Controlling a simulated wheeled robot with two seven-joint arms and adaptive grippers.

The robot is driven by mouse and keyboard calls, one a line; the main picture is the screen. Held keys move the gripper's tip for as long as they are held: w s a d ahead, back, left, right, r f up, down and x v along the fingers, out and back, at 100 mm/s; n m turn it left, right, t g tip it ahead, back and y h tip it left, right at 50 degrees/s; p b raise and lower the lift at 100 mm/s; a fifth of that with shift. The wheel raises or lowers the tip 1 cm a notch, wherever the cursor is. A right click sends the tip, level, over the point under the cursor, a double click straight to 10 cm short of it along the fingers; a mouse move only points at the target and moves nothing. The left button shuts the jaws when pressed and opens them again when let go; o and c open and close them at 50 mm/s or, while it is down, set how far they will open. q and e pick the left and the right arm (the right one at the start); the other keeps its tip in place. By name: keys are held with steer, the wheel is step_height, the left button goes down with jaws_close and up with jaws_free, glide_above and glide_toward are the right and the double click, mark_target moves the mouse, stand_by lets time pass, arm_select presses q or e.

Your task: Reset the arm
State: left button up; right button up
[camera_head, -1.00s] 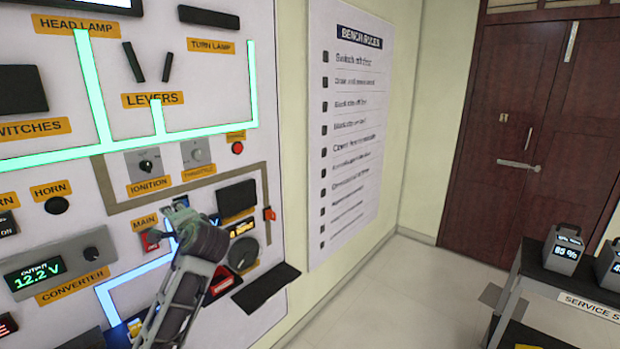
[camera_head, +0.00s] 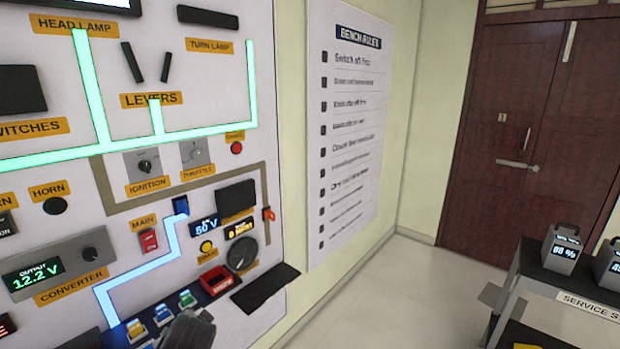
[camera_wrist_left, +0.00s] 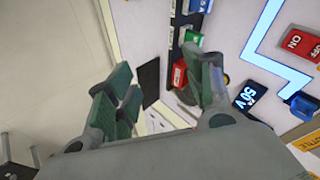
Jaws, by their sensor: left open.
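My left gripper (camera_wrist_left: 163,100) shows in the left wrist view with its two green-padded fingers spread apart and nothing between them. In the head view only a dark part of my left arm (camera_head: 190,331) shows at the bottom edge, in front of the lower panel; its fingertips cannot be made out there. The panel (camera_head: 215,115) stands upright on the left. The red MAIN switch (camera_head: 148,240) is clear of my arm and also shows in the left wrist view (camera_wrist_left: 300,42), marked ON and OFF. My right gripper is not in view.
A dark ledge (camera_head: 265,289) and a red bin (camera_head: 217,281) stick out low on the panel, near several coloured parts. A rules poster (camera_head: 350,130) hangs on the wall. A dark bench (camera_head: 545,285) stands at right. The floor between is clear.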

arm_select(q)
steer(key=s+d+f+n+g+h, duration=0.25)
steer(key=s+f, duration=0.35)
steer(key=s, duration=0.4)
steer(key=s+d+f+n+g+h, duration=0.15)
steer(key=s+d+f, duration=0.3)
steer(key=s, duration=0.65)
step_height(320, 180, down, 34)
steer(key=s+g, duration=0.2)
steer(key=s, duration=0.1)
steer(key=s+a+f, duration=0.2)
steer(key=s+f, duration=0.8)
steer(key=s, duration=0.1)
steer(key=s+a+f+g, duration=0.1)
steer(key=s+a+f, duration=0.1)
steer(key=s+f, duration=0.7)
steer(key=shift+s+a+f+m+h, duration=0.15)
steer(key=shift+s+f+m+h, duration=0.2)
steer(key=shift+s, duration=0.6)
